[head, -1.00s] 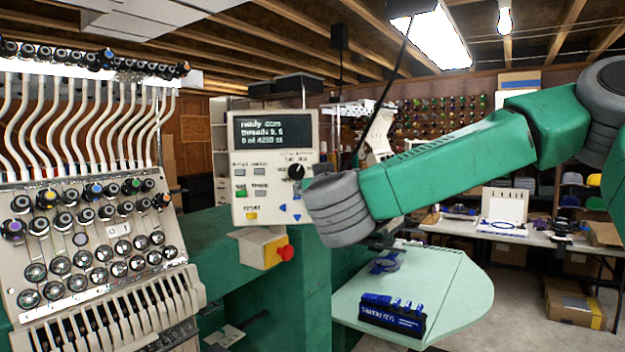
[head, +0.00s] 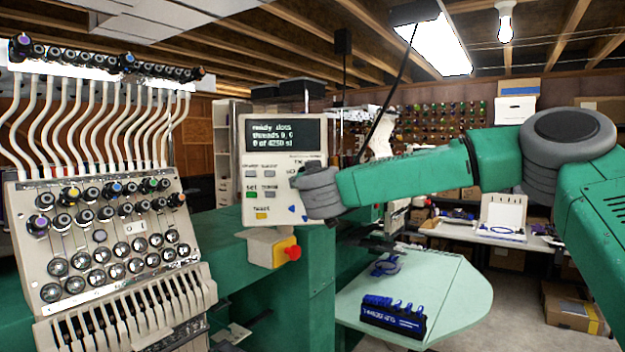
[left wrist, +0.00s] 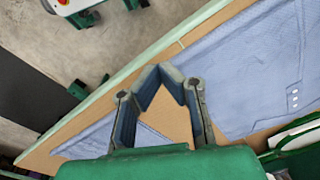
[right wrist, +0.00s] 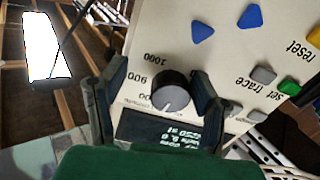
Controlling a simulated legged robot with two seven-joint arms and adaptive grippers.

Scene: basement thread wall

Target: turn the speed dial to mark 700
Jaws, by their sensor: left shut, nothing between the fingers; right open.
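The speed dial (right wrist: 171,92) is a dark round knob on the pale control panel (right wrist: 185,52). Marks 900 and 1000 show beside it in the right wrist view; mark 700 is not visible there. A light pointer line on the knob faces the panel's screen. My right gripper (right wrist: 160,74) is open, with one finger on each side of the dial; I cannot tell whether they touch it. In the head view my right wrist hides most of the dial on the panel (head: 283,161). My left gripper (left wrist: 160,76) is shut and empty, seen only in the left wrist view.
The panel has a dark screen (head: 279,132), coloured buttons and blue arrow keys. A red knob (head: 292,252) sticks out below it. A pale green table (head: 455,290) holds a dark tool rack (head: 392,317). Blue fabric (left wrist: 245,75) lies below my left gripper.

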